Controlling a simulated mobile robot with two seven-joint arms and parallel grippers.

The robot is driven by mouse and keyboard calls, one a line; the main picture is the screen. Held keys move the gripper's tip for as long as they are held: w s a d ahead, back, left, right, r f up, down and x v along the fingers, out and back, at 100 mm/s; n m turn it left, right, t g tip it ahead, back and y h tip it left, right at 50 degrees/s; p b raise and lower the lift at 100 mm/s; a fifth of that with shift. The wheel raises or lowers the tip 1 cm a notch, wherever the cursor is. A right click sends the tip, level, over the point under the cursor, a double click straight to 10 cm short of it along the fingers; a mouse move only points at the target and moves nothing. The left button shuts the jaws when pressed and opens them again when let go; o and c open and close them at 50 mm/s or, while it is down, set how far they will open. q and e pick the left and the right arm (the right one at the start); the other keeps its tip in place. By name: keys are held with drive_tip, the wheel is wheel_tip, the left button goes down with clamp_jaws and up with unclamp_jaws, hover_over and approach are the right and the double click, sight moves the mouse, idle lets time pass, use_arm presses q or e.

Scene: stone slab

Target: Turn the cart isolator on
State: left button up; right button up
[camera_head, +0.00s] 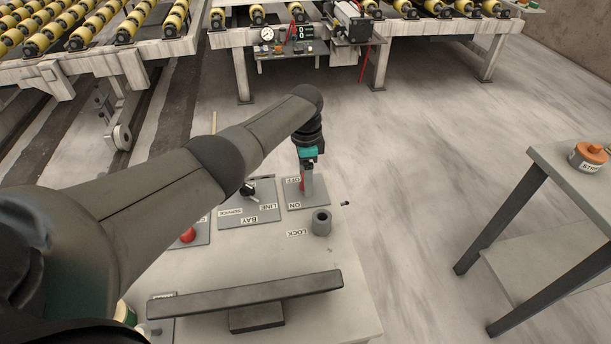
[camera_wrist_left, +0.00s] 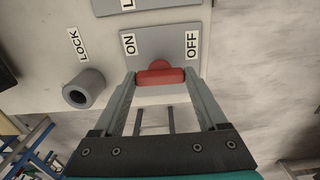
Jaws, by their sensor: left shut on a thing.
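The cart isolator is a grey plate (camera_wrist_left: 160,42) with an ON label and an OFF label at opposite sides. In the head view its plate (camera_head: 319,196) lies at the cart top's far right corner. Its red handle (camera_wrist_left: 160,77) sits between the fingertips of my left gripper (camera_wrist_left: 160,82), which is shut on it. In the wrist view the handle lies crosswise between the fingers, ON at left and OFF at right. In the head view my left gripper (camera_head: 308,182) reaches down over the plate and hides most of the handle. My right gripper is not in view.
A grey hollow cylinder (camera_head: 321,222) by the LOCK label stands close to the plate. A LINE/BAY/SERVICE selector (camera_head: 250,190) and a red button (camera_head: 188,235) are left of it. A dark bar (camera_head: 245,294) crosses the cart's near side. A side table (camera_head: 570,190) stands right.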

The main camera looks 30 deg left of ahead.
use_arm(q)
drive_tip(key=shift+w, duration=0.1)
drive_tip(key=o, duration=1.3)
drive_tip(key=shift+r, duration=0.55)
wheel_tip(320, 180, up, 14)
drive_tip(key=p, duration=0.2)
drive_tip(key=shift+p, duration=0.35)
